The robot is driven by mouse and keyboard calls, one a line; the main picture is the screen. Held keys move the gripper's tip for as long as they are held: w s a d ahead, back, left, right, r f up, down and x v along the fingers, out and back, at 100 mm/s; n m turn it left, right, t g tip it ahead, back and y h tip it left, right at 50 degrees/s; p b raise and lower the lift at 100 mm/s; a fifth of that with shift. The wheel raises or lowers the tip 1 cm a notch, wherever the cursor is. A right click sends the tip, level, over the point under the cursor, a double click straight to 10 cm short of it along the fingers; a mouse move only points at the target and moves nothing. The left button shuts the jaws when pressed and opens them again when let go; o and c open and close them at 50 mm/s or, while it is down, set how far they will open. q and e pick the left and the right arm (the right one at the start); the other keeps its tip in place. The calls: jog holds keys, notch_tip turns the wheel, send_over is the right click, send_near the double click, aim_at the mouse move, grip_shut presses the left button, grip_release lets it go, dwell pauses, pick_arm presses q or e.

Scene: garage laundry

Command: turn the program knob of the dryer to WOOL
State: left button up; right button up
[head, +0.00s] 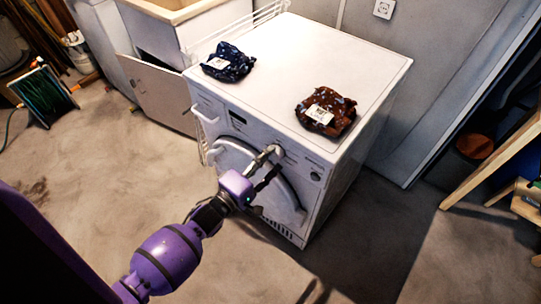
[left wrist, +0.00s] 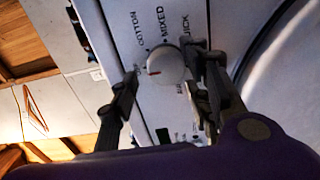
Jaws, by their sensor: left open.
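The white dryer (head: 330,180) stands mid-room with its front panel towards me. Its round white program knob (left wrist: 166,64) shows in the left wrist view, with a red mark on its lower left side. COTTON, MIXED and QUICK are readable around it; another label below is partly hidden by a finger, and I cannot read WOOL. My left gripper (head: 268,160) is open at the panel. In the left wrist view, its fingertips (left wrist: 163,70) are on either side of the knob; I cannot tell whether they touch it. My right gripper is not in view.
A dark blue packet (head: 229,62) and a brown packet (head: 326,112) lie on the dryer top. A sink cabinet (head: 160,90) stands left, behind the dryer. A wooden frame (head: 490,165) is at the right. The floor in front is clear.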

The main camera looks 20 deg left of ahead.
pick_arm(q)
jog(key=shift+x, duration=0.85)
jog(key=c, duration=1)
jog(key=shift+r+m, duration=0.15)
jog(key=shift+m, duration=0.15)
